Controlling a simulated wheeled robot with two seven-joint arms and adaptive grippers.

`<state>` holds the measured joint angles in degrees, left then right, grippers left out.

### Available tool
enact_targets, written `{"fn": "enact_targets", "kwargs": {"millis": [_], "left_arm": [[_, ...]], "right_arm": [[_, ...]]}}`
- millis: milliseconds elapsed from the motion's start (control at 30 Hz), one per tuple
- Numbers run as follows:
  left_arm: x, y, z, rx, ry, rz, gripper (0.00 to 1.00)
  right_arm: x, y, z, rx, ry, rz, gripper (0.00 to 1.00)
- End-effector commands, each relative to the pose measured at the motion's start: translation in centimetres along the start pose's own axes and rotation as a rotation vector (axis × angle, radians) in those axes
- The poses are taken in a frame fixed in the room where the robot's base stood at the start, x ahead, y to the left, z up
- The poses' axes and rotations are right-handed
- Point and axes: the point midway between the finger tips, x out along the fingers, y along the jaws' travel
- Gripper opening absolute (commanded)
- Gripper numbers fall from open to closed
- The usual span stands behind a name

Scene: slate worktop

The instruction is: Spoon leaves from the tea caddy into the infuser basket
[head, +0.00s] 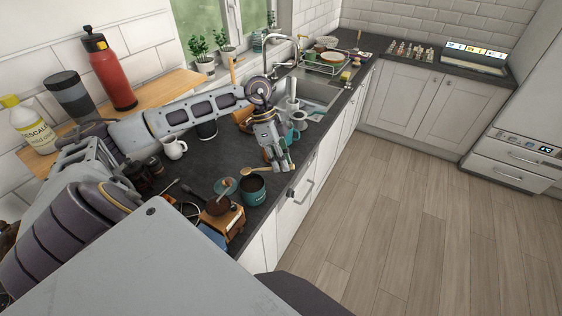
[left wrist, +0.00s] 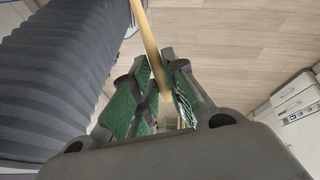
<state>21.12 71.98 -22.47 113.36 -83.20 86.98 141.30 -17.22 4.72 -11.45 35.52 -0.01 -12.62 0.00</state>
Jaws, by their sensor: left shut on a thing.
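My left gripper (head: 278,164) is shut on a wooden spoon (left wrist: 149,45), whose handle passes between the green finger pads in the left wrist view. In the head view the spoon (head: 249,172) points left from the fingertips, its bowl end above the far rim of the teal caddy (head: 255,193). The caddy stands open on the worktop, dark inside. I cannot tell whether the spoon carries leaves. A teal round lid (head: 225,186) lies left of the caddy. I cannot make out the infuser basket with certainty. My right gripper is not in view.
A white mug (head: 174,148) and dark jars stand farther left. Blue-grey mugs (head: 293,134) and the sink (head: 315,92) lie beyond my gripper.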

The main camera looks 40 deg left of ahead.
Motion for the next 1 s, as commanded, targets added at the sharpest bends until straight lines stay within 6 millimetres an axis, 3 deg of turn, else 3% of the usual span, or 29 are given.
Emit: {"fn": "enact_targets", "kwargs": {"millis": [1000], "left_arm": [[0.8,-0.1,1.3,0.021,0.101,0.003,0.04]], "right_arm": [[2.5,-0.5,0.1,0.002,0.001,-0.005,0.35]]}}
